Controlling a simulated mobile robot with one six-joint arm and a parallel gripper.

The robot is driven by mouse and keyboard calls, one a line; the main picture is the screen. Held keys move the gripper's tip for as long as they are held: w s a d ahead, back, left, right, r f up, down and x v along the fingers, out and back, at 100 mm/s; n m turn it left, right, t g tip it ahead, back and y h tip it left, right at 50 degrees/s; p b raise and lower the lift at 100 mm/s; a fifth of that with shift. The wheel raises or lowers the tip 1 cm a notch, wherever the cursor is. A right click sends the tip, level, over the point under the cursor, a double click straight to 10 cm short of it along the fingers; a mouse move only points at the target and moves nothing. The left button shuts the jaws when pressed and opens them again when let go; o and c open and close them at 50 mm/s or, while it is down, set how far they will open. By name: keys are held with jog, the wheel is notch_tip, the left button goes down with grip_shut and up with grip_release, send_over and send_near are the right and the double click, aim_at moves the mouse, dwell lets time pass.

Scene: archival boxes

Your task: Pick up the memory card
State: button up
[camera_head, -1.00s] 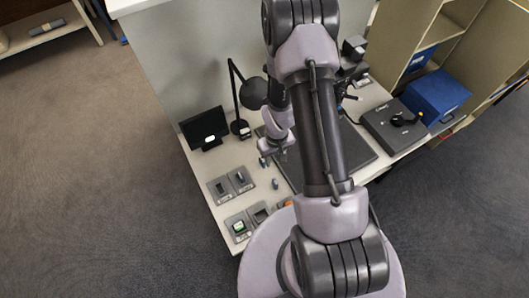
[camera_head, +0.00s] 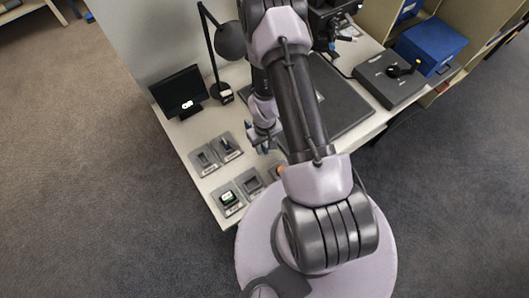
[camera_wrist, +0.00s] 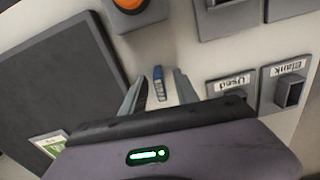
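A small blue card-like piece with pale markings, which I take to be the memory card (camera_wrist: 158,78), lies on the pale desk in the wrist view. My gripper (camera_wrist: 159,80) is open, with one finger on each side of it and a visible gap to both. I cannot tell how far the fingertips are above the desk. In the head view my gripper (camera_head: 270,140) is low over the desk, beside the dark mat. The card is not clearly visible there.
Grey holders labelled "Used" (camera_wrist: 232,84) and "Blank" (camera_wrist: 287,90) stand at the right in the wrist view. An orange button (camera_wrist: 129,3) is near the top. The monitor (camera_head: 179,90), lamp (camera_head: 229,40), knobbed device (camera_head: 388,82) and blue box (camera_head: 430,47) surround the work area.

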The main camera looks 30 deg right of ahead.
jog(key=shift+f, duration=0.4)
jog(key=shift+c, duration=0.3)
grip_shut()
jog(key=shift+r+p, duration=0.1)
jog(key=shift+p, duration=0.2)
